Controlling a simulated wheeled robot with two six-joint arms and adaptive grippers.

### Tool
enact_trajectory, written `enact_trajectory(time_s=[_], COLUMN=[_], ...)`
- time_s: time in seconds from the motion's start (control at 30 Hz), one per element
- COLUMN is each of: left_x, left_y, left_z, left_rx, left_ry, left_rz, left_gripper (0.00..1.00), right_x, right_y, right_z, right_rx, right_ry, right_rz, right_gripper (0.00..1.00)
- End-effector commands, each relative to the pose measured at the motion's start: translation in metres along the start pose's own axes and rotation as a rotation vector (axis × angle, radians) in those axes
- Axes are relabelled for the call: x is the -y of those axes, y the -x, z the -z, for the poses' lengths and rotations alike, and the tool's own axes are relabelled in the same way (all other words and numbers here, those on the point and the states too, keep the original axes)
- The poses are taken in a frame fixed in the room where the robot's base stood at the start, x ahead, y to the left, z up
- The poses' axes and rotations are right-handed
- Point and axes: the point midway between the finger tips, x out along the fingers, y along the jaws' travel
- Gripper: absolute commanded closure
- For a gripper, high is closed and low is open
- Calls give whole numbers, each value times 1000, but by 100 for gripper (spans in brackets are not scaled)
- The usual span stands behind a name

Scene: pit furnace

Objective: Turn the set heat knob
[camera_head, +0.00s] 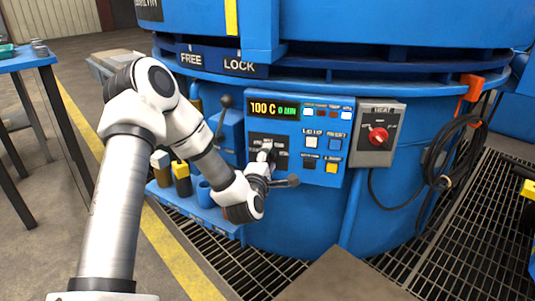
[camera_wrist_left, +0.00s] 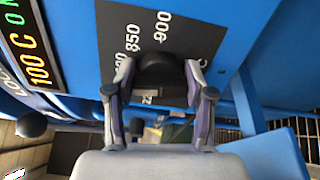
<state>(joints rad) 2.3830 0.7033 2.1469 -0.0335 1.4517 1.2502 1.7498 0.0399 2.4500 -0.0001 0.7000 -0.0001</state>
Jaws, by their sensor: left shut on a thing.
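The set heat knob (camera_wrist_left: 158,66) is a black round knob on a dark dial plate (camera_wrist_left: 180,30) in the left wrist view, with 850 and 900 readable beside it. My left gripper (camera_wrist_left: 159,82) is shut on this knob, one finger on each side. In the head view my left gripper (camera_head: 266,153) is at the lower left of the blue control panel (camera_head: 312,118) and hides most of the knob. My right gripper is in neither view.
A grey HEAT box with a red knob (camera_head: 378,136) is right of the panel. Black levers (camera_head: 226,102) and a blue shelf with yellow-topped black items (camera_head: 181,178) are left of it. A coiled black cable (camera_head: 440,165) hangs at right. Floor grating lies below.

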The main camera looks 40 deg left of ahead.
Motion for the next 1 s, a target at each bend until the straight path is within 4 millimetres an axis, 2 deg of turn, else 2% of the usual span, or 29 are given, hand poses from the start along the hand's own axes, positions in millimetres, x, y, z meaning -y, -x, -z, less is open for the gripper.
enact_trajectory(time_s=[0.33,0.83,0.87,0.9,0.93,1.0], left_x=[1,2,2,2,2,1], left_y=[0,0,0,0,0,0], left_z=[0,0,0,0,0,0], left_rx=[0,0,0,0,0,0], left_ry=[-144,-165,-165,-165,-165,-165], left_rz=[2,1,1,1,1,1], left_gripper=[81,81,43,29,21,21], right_x=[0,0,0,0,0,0], right_y=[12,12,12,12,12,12], right_z=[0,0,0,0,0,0], right_rx=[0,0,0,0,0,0], right_ry=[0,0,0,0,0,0], right_rz=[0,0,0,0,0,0], right_gripper=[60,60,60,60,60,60])
